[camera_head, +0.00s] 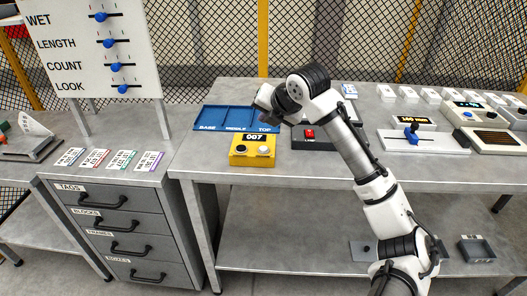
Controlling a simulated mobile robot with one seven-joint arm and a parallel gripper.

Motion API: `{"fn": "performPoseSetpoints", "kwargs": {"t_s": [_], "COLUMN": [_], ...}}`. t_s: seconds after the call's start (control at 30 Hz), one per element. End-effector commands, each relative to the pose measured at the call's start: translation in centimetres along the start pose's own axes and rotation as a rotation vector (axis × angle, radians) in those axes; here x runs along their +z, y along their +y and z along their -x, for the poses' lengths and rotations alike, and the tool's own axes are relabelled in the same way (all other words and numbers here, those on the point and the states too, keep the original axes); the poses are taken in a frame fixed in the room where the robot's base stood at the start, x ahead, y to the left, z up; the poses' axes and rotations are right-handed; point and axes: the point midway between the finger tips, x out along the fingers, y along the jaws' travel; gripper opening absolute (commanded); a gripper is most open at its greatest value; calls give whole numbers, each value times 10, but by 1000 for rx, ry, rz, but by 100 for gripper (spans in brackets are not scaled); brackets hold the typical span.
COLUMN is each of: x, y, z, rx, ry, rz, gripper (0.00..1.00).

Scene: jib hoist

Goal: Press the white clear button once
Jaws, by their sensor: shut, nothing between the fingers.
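A yellow counter box (251,159) stands near the front edge of the grey workbench, with a display reading 007. On its top are a white button (264,150) on the right and a dark button (240,149) on the left. My gripper (257,108) is up and behind the box in the picture, over the blue tray. It is small and dark here; it is shut and empty. It appears apart from the white button, which is in plain view.
A blue tray (213,118) marked BASE, MIDDLE and TOP lies behind the box. A black box with a red button (310,134) stands to the right, beside my arm. A white slider unit (424,142) is farther right. A drawer cabinet (124,222) is at left.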

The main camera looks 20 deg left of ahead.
Motion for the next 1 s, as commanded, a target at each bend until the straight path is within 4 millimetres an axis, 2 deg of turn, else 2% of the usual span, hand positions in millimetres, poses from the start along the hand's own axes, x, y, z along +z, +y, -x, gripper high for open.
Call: {"fn": "performPoseSetpoints", "kwargs": {"t_s": [0.2,0.43,1.0], "x": [-19,-32,-35], "y": [-19,-32,-35], "z": [-26,-44,-48], "rx": [-1,1,0], "ry": [1,0,0], "rz": [0,-1,0], "gripper": [0,0,0]}}
